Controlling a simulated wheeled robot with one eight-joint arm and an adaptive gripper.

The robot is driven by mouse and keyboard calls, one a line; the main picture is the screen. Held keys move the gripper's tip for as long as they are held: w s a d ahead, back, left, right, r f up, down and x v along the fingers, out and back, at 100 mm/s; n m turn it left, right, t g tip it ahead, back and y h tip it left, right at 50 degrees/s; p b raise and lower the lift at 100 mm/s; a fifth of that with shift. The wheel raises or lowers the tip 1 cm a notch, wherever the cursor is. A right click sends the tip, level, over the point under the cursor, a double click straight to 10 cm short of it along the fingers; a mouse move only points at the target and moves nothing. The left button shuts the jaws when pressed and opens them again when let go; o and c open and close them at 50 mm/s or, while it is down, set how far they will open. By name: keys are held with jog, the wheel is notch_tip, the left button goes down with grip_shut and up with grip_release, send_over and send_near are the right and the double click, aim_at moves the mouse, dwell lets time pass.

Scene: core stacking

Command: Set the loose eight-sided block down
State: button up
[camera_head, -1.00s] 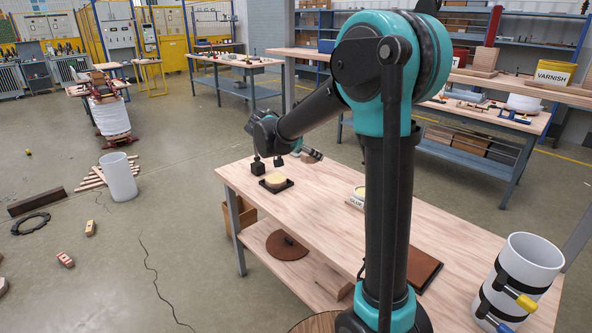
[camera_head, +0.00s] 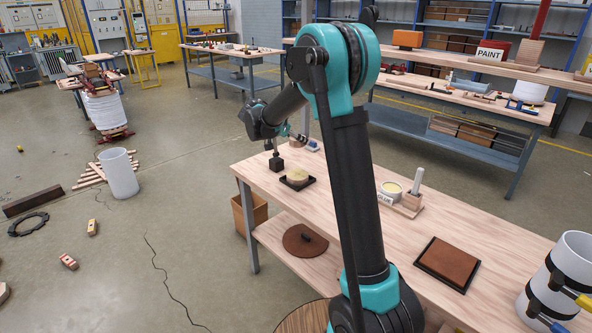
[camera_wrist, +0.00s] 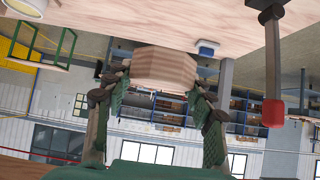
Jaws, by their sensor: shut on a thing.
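A light-wood eight-sided block (camera_wrist: 163,70) is between the two green-padded fingers of my gripper (camera_wrist: 155,105) in the wrist view, and the fingers are shut on it. In the head view my gripper (camera_head: 295,137) is at the far left end of the workbench (camera_head: 330,195), small and partly hidden by my arm. The block (camera_head: 297,144) shows there only faintly.
A dark tray with a round pale piece (camera_head: 297,177) and a dark weight with an upright stem (camera_head: 276,160) stand close by. A small blue object (camera_head: 312,146) is beside the gripper.

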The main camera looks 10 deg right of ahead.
aim_at(298, 174)
notch_tip(298, 174, down, 13)
jog(key=shift+f, duration=0.2)
dwell(0.3)
jog(key=shift+f, duration=0.15)
jog(key=o, duration=1.2)
jog(key=shift+c, duration=0.2)
jog(key=v, duration=1.1)
jog(key=s+d+f+n+g+y, duration=0.1)
jog(key=s+d+n+y, duration=0.1)
jog(key=s+d, duration=0.45)
jog(key=s+d+n+g+y, duration=0.1)
jog(key=s+d+n+y, duration=0.2)
jog(key=s, duration=0.6)
jog(key=s+d+f+n+y, duration=0.1)
jog(key=s+f+n, duration=0.2)
jog(key=s, duration=0.7)
jog(key=s+f+n+y, duration=0.2)
jog(key=s+f, duration=0.2)
jog(key=s, duration=0.7)
jog(key=shift+d+n+y, duration=0.3)
jog(key=shift+d+n, duration=0.05)
jog(key=shift+n, duration=0.05)
